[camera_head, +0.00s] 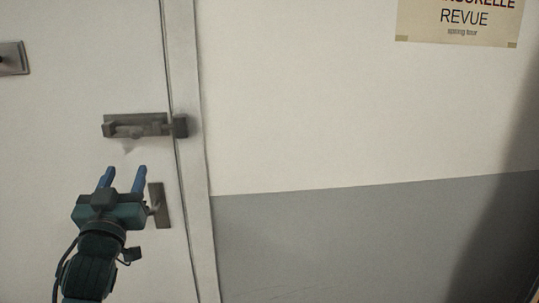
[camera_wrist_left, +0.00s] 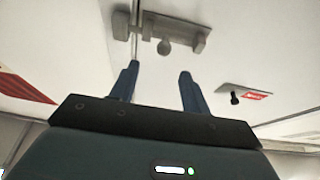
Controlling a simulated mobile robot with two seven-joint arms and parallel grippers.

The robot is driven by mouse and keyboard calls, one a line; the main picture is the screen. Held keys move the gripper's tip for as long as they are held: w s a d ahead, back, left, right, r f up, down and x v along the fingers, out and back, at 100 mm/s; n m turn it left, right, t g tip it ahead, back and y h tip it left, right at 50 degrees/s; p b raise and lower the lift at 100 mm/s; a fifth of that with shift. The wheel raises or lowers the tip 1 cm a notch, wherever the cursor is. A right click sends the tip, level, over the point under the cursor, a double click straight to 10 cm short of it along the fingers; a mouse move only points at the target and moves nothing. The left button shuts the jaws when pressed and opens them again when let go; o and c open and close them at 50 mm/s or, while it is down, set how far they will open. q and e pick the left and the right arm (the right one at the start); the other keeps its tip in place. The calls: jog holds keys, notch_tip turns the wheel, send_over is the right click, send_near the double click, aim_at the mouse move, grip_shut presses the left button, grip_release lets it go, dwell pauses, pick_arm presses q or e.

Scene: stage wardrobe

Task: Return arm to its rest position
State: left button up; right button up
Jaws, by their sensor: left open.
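My left gripper (camera_head: 122,179) is in front of a white door (camera_head: 80,90) in the head view. Its two blue fingers point up, spread apart, with nothing between them. They also show in the left wrist view (camera_wrist_left: 157,82). A grey sliding bolt (camera_head: 138,126) is on the door above the fingertips, and its right end meets a dark catch at the door's edge. The bolt also shows beyond the fingers in the left wrist view (camera_wrist_left: 165,30). The fingers look apart from the bolt. My right gripper is not in view.
A grey plate with a handle (camera_head: 158,205) is on the door just right of my gripper. Another metal plate (camera_head: 14,58) is at the upper left. The wall (camera_head: 350,110) right of the door frame is bare below a poster (camera_head: 460,20).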

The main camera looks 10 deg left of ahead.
pick_arm(q)
jog(key=s+d+f+m+g+h, duration=0.15)
jog(key=d+f, duration=0.25)
jog(key=f, duration=0.4)
jog(key=s+d+f+m+g+h+p, duration=0.1)
jog(key=s+d+f+g+h, duration=0.15)
jog(key=f, duration=0.65)
jog(key=s+d+f+m+g+h, duration=0.1)
jog(key=d+f+m+g+h, duration=0.1)
jog(key=d+f, duration=0.45)
jog(key=s+d+f+g+h, duration=0.1)
jog(key=s+d+f, duration=0.3)
jog(key=s+f, duration=0.4)
jog(key=s+d+f+m+g+h+p, duration=0.1)
jog(key=s+d+f+g+h, duration=0.1)
jog(key=s+f, duration=0.6)
jog(key=shift+s+d+g, duration=0.2)
jog(key=shift+d+g, duration=0.7)
jog(key=shift+d, duration=0.05)
jog(key=shift+r+m, duration=0.1)
jog(key=shift+m, duration=0.15)
jog(key=shift+c, duration=0.5)
